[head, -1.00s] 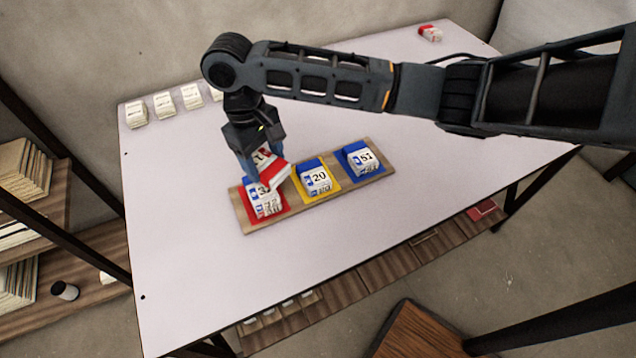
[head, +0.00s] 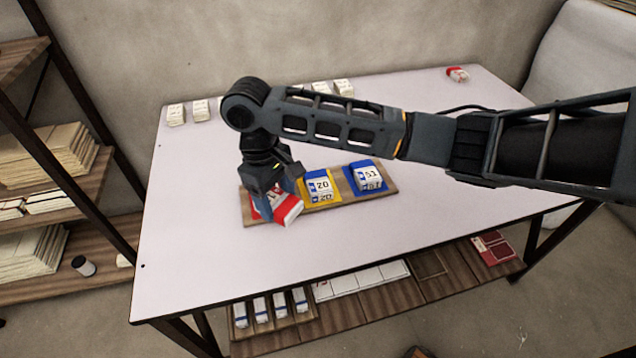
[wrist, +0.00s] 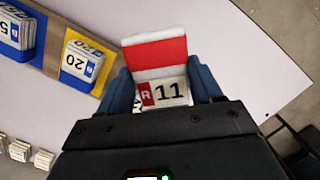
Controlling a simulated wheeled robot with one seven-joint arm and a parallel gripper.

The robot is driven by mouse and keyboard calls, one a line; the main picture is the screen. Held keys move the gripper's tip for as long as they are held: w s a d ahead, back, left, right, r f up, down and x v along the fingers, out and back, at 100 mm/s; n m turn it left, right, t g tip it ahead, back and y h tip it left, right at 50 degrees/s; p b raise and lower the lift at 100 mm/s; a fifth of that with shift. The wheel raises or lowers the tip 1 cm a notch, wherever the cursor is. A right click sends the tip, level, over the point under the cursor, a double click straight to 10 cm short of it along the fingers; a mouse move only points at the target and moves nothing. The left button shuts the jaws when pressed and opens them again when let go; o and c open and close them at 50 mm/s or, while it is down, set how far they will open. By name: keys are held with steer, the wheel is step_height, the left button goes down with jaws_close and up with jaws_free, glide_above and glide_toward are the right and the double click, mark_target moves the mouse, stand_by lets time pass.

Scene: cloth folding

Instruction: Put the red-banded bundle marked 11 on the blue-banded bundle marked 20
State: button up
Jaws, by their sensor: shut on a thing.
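My gripper (head: 273,197) is shut on the red-banded bundle marked 11 (head: 289,212), over the left end of the wooden board. In the wrist view the bundle (wrist: 157,58) sits between both fingers, with its red band and the number 11 facing the camera. The blue-banded bundle marked 20 (head: 319,184) lies on the yellow pad in the middle of the board, just right of my gripper in the head view. It also shows in the wrist view (wrist: 78,62), left of the held bundle and apart from it. The left pad is mostly hidden by my gripper and the held bundle.
The wooden board (head: 391,186) also bears a blue-banded bundle marked 51 (head: 368,177) on a blue pad at right. Several pale bundles (head: 176,114) line the table's back edge. Another red-banded bundle (head: 457,74) lies at the back right. The table front (head: 330,250) is clear.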

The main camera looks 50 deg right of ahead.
steer(key=d+n, duration=0.2)
steer(key=n, duration=0.1)
steer(key=shift+s+r, duration=0.15)
steer(key=shift+r, duration=0.05)
steer(key=s+d+r+n+t+b, duration=0.2)
steer(key=s+d+r+n, duration=0.15)
steer(key=d+n, duration=0.7)
steer(key=s+d+r+n+t+b, duration=0.15)
steer(key=s+d+n, duration=0.45)
steer(key=n, duration=0.8)
steer(key=b, duration=0.1)
glide_above(318, 179)
steer(key=shift+g+h, duration=0.25)
steer(key=shift+h, duration=0.15)
steer(key=f, duration=0.6)
steer(key=shift+s+a, duration=0.25)
steer(key=shift+s, duration=0.1)
steer(key=shift+w+f, duration=0.1)
steer(key=shift+f, duration=1.95)
steer(key=shift+f, duration=0.1)
steer(key=o, duration=1.1)
